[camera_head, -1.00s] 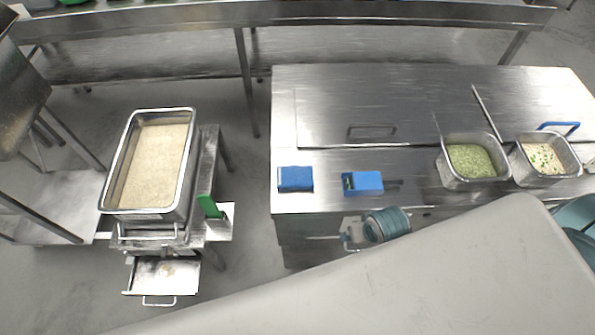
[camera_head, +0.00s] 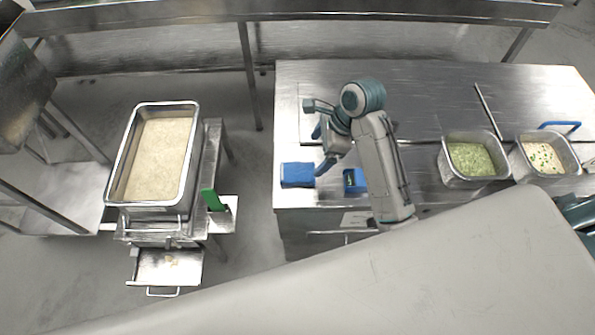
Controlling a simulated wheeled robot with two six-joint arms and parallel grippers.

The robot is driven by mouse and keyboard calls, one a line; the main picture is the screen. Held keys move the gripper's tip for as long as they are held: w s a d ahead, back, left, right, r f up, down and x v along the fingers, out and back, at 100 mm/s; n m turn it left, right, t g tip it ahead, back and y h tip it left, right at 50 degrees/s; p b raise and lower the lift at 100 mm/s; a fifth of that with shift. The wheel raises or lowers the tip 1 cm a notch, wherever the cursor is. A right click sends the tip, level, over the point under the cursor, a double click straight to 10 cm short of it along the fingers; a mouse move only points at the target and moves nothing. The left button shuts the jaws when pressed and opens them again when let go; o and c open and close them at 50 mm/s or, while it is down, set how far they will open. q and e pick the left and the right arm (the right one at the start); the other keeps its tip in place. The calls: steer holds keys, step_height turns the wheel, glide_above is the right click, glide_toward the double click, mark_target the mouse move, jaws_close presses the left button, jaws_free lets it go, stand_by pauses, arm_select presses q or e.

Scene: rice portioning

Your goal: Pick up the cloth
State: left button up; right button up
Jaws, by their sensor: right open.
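My left gripper is not in view.
A blue box (camera_head: 353,181) stands right of the cloth, partly hidden by my right arm. Pans of green herbs (camera_head: 445,172) and pale food (camera_head: 522,168) sit at the counter's right. A rice pan (camera_head: 193,150) and green-handled tool (camera_head: 211,200) are at left.

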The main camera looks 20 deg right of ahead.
steer(key=p, duration=0.1)
glide_above(299, 170)
steer(key=s+d, duration=0.2)
steer(key=f, duration=0.4)
steer(key=shift+w+d+f, duration=0.2)
steer(key=shift+f, duration=0.15)
steer(key=shift+w+a+f+p, duration=0.15)
steer(key=shift+a+f+p, duration=0.05)
steer(key=shift+f+p, duration=0.3)
steer(key=p+x, duration=0.1)
steer(key=x, duration=0.2)
steer(key=shift+w+f, duration=0.2)
steer(key=shift+f, duration=0.05)
steer(key=shift+a+f, duration=0.2)
steer(key=shift+f, duration=0.2)
steer(key=shift+c, duration=0.2)
steer(key=c, duration=1)
steer(key=shift+c, duration=0.5)
steer(key=shift+w+r, duration=0.1)
steer(key=shift+w, duration=0.05)
